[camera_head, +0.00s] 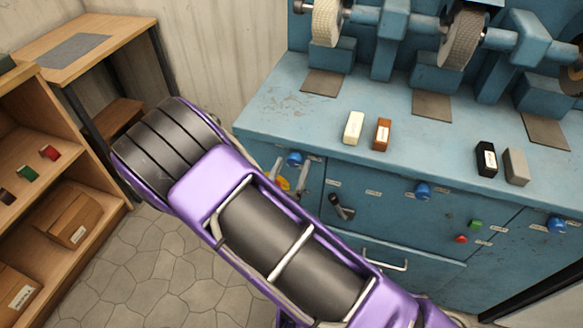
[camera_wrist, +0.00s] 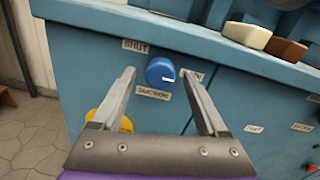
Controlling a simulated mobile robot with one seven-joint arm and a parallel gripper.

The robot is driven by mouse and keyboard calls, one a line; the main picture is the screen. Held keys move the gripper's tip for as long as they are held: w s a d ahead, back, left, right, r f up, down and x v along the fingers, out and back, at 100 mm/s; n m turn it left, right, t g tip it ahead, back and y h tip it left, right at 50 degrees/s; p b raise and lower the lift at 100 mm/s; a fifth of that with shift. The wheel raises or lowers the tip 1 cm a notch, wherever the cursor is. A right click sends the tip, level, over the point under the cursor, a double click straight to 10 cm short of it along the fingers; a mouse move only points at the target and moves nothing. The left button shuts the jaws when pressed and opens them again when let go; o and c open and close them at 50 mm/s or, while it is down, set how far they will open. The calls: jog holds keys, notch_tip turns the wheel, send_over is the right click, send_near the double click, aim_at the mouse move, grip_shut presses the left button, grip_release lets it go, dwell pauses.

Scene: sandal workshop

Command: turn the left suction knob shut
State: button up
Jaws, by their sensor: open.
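The left suction knob (camera_wrist: 158,66) is a round blue knob on the front of the blue bench (camera_wrist: 85,75). Its white mark points to the right, toward the right label, which reads like OPEN. A SHUT label is at its upper left and a SUCTION label below it. In the head view the knob (camera_head: 294,158) shows just past my fingers. My gripper (camera_wrist: 158,76) is open and empty, one finger on each side of the knob in the picture. I cannot tell whether the fingers touch it. The gripper also shows in the head view (camera_head: 288,174).
Two more blue knobs (camera_head: 422,190) (camera_head: 557,225), a black lever (camera_head: 342,206), and green (camera_head: 475,223) and red (camera_head: 461,239) buttons are on the front. A cream block (camera_head: 353,127) and a brown block (camera_head: 382,134) lie on top. Something yellow (camera_head: 276,182) is below my fingers.

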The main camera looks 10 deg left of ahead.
grip_shut()
dwell(0.4)
jog(key=shift+r+n+p, duration=0.1)
jog(key=shift+n+p, duration=0.2)
jog(key=shift+p, duration=0.1)
jog(key=n+p, duration=0.3)
jog(key=shift+r+n, duration=0.1)
jog(key=shift+n, duration=0.3)
jog(key=n+p, duration=0.2)
jog(key=n, duration=0.2)
jog(key=shift+p, duration=0.4)
jog(key=n+p, duration=0.2)
jog(key=n, duration=0.2)
jog(key=shift+n+h, duration=0.3)
jog(key=shift+n, duration=0.1)
jog(key=shift+n+p, duration=0.7)
jog(key=shift+n, duration=1.4)
